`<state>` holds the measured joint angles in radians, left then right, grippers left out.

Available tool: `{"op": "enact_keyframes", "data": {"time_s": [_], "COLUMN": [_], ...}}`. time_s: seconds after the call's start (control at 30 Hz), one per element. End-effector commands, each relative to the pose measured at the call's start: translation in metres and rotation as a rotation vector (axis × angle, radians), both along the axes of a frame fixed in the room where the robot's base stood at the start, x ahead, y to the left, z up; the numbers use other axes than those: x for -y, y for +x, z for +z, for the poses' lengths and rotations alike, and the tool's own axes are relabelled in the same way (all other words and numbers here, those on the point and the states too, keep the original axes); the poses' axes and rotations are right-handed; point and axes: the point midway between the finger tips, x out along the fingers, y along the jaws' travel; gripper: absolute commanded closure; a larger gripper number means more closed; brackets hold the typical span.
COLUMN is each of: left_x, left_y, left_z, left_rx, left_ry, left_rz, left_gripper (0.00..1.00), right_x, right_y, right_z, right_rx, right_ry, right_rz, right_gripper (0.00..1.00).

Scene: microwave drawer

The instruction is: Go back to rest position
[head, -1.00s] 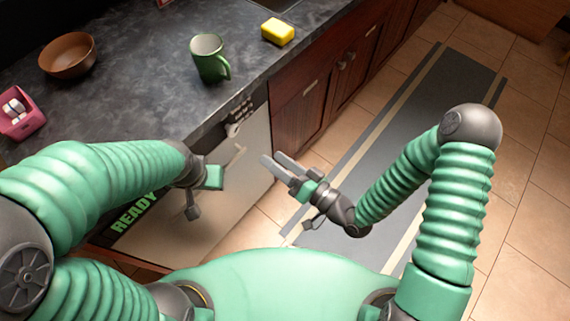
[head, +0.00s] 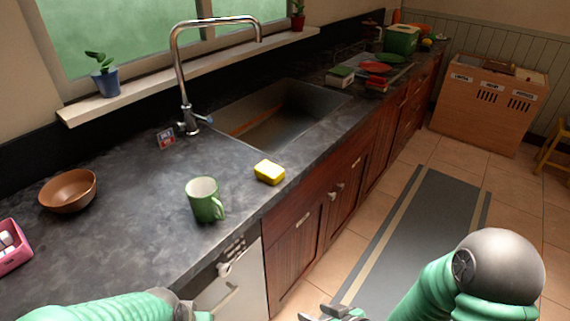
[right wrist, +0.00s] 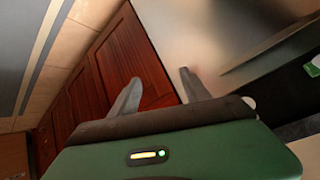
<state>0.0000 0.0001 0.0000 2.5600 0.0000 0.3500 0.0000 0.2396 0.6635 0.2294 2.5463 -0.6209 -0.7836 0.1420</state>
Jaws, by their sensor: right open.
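My right gripper (head: 330,312) shows at the bottom edge of the head view, in front of the cabinets and over the floor. In the right wrist view its two fingers (right wrist: 162,72) are apart with nothing between them. Beyond them are the red-brown cabinet doors (right wrist: 120,60) and a pale metal appliance front (right wrist: 205,35). My left arm (head: 120,305) comes in at the lower left of the head view, but its gripper fingers are cut off below the frame. The appliance (head: 245,285) under the counter shows only its upper part.
On the dark counter (head: 130,230) stand a brown bowl (head: 68,190), a green mug (head: 204,200), a yellow sponge (head: 269,172) and a pink holder (head: 12,245). A sink (head: 280,110) lies behind. A grey floor mat (head: 430,220) runs along the cabinets, with clear floor around it.

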Motion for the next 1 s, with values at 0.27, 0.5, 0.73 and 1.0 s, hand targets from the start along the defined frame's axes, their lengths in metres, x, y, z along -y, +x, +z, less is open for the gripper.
{"op": "enact_keyframes", "data": {"time_s": [0.27,0.5,0.73,1.0], "left_x": [0.000,0.000,0.000,0.000], "left_y": [0.000,0.000,0.001,0.000], "left_z": [0.000,0.031,0.104,0.131], "left_rx": [0.000,-0.002,0.001,0.000], "left_ry": [0.000,0.000,0.000,0.000], "left_rz": [0.000,0.000,0.000,0.000], "left_gripper": [1.00,1.00,1.00,1.00], "right_x": [0.110,0.114,0.115,0.115], "right_y": [-0.029,-0.081,-0.080,-0.080], "right_z": [0.047,0.117,0.188,0.214], "right_rx": [-0.286,-0.497,-0.499,-0.499], "right_ry": [-0.396,-0.367,-0.371,-0.371], "right_rz": [-0.272,-0.384,-0.383,-0.383], "right_gripper": [0.45,0.45,0.45,0.45]}}
